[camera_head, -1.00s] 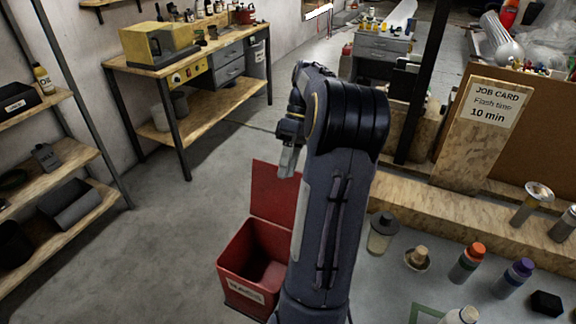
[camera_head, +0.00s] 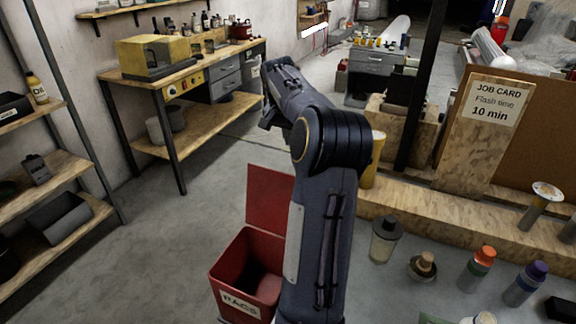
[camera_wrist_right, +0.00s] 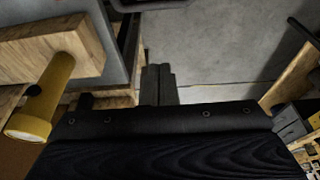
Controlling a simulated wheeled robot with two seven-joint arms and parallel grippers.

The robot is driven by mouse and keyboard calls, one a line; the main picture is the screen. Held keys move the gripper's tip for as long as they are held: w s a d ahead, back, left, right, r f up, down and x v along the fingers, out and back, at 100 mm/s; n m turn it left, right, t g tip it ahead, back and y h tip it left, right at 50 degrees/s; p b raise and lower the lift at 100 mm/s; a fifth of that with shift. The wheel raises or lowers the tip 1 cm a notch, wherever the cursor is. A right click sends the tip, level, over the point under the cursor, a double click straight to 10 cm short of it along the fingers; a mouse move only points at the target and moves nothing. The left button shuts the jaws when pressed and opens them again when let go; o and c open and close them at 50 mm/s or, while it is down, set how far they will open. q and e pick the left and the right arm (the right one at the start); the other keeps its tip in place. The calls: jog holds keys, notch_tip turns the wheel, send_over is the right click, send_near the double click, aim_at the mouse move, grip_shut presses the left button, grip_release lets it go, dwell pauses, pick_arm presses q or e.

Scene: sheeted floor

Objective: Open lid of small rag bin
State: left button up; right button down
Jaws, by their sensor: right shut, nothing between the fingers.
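The red rag bin (camera_head: 228,270), with a label reading RAGS, stands on the floor at the lower middle of the head view. Its red lid (camera_head: 270,200) stands upright at the back, so the bin is open and its inside shows. My right arm rises just right of the bin and hides its right side. The right gripper's fingers are hidden behind the arm in the head view. In the right wrist view, the right gripper (camera_wrist_right: 158,72) is shut and empty, apart from the bin. The bin is not in that view. My left gripper is not in view.
A wooden ledge (camera_head: 420,212) with several bottles and jars before it lies to the right. A yellow cylinder (camera_head: 376,160) stands behind my arm and shows in the wrist view (camera_wrist_right: 50,90). Shelves (camera_head: 70,165) stand left. Floor between shelves and bin is clear.

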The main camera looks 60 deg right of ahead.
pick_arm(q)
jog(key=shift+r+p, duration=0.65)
pick_arm(e)
notch_tip(320, 180, down, 9)
jog(key=a, duration=0.1)
jog(key=shift+f, duration=0.15)
jog(key=shift+a, duration=0.15)
pick_arm(q)
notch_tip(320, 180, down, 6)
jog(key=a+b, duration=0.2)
jog(key=b, duration=0.4)
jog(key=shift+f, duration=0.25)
pick_arm(e)
jog(key=a, duration=0.1)
jog(key=a+r+h, duration=0.2)
jog(key=a, duration=0.1)
jog(key=shift+s, duration=0.25)
